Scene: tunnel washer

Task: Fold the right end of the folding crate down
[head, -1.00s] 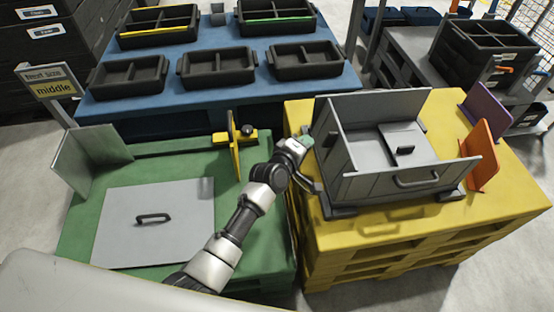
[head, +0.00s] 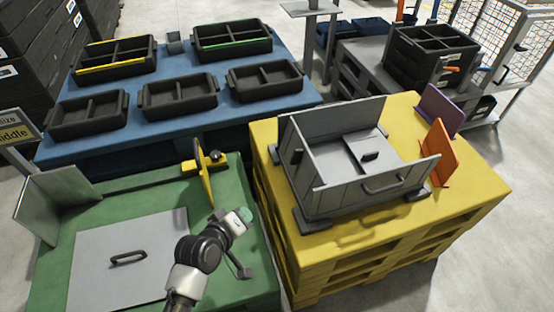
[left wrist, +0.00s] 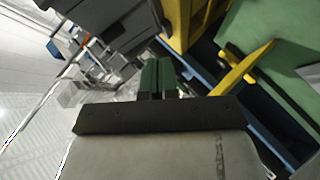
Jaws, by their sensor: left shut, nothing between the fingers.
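The grey folding crate (head: 345,195) stands on the yellow pallet stand (head: 470,195). Its left end, back wall and front wall with a handle are upright. At its right side no upright end wall shows. A flat grey panel with a dark handle (head: 370,155) lies inside, over the floor. My left gripper (head: 243,272) is over the right part of the green stand (head: 225,180), left of the crate and apart from it. In the left wrist view its green fingers (left wrist: 158,76) are together and empty. My right gripper is not in view.
An orange divider (head: 440,150) and a purple divider (head: 440,110) stand right of the crate. On the green stand are a grey panel with a handle (head: 150,235), an upright grey plate (head: 55,200) and a yellow upright piece (head: 203,175). Black trays (head: 180,97) sit on the blue table behind.

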